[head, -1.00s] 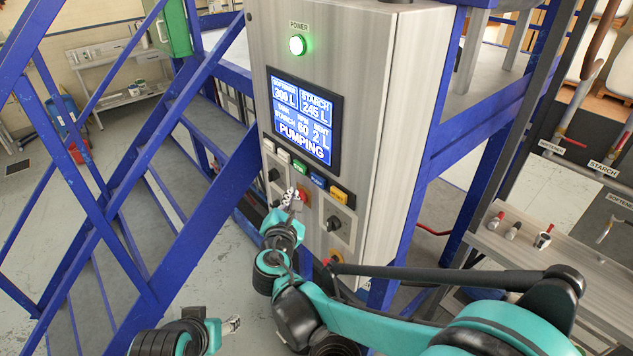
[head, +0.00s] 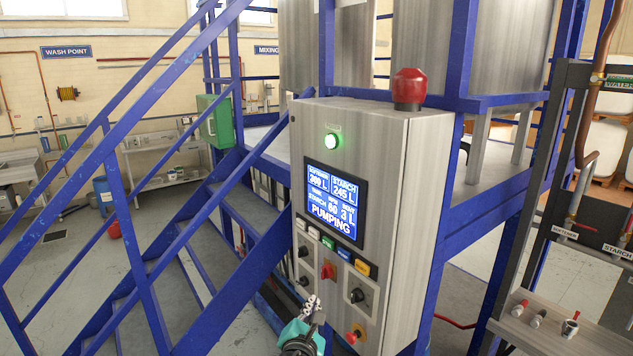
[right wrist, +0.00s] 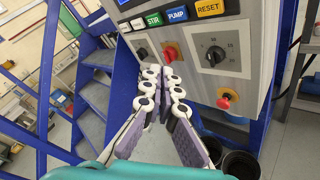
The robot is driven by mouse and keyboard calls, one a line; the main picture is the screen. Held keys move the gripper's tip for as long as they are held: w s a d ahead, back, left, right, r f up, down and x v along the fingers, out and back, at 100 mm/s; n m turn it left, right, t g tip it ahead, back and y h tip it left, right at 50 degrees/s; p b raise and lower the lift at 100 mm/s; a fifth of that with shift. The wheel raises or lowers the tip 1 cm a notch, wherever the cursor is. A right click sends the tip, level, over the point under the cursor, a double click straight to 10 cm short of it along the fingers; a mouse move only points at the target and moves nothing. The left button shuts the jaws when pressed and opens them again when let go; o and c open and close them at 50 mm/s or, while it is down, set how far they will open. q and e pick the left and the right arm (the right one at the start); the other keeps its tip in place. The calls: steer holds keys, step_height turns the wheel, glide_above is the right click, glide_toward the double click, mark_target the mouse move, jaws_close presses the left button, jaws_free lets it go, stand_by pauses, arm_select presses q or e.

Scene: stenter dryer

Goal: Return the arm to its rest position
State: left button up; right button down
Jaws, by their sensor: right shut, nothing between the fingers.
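My right gripper (head: 313,305) is low in the head view, in front of the lower part of the grey control cabinet (head: 384,150). In the right wrist view its two fingers (right wrist: 161,75) are together and hold nothing. Beyond the fingertips there is a red rotary switch (right wrist: 172,54), which also shows in the head view (head: 327,269). I cannot tell the exact gap, but the fingers appear apart from the panel. My left gripper is not in view.
The screen (head: 335,200) reads PUMPING, starch 245 L, 3 L. A green lamp (head: 332,141) is lit. Buttons, black knobs (head: 357,295) and a red stop button (head: 355,334) sit below. Blue stairs (head: 240,205) stand left; a shelf (head: 545,335) stands right.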

steer(key=s+d+f+m+g+b, duration=0.3)
steer(key=s+d+f+m+b, duration=0.4)
steer(key=d+f, duration=0.25)
steer(key=s+d+f+m+g+b, duration=0.3)
steer(key=s+d+f+m+b, duration=0.2)
steer(key=d+f+m+b, duration=0.5)
arm_select(q)
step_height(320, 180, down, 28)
steer(key=b, duration=1.1)
arm_select(e)
steer(key=s+f+m+g+y, duration=0.2)
steer(key=s+f+m, duration=0.7)
steer(key=s+f, duration=0.5)
step_height(320, 180, down, 4)
steer(key=shift+s+a+f+m+g+y, duration=0.15)
steer(key=shift+s+a+m+g+y, duration=0.15)
steer(key=shift+s+a+m+g, duration=0.15)
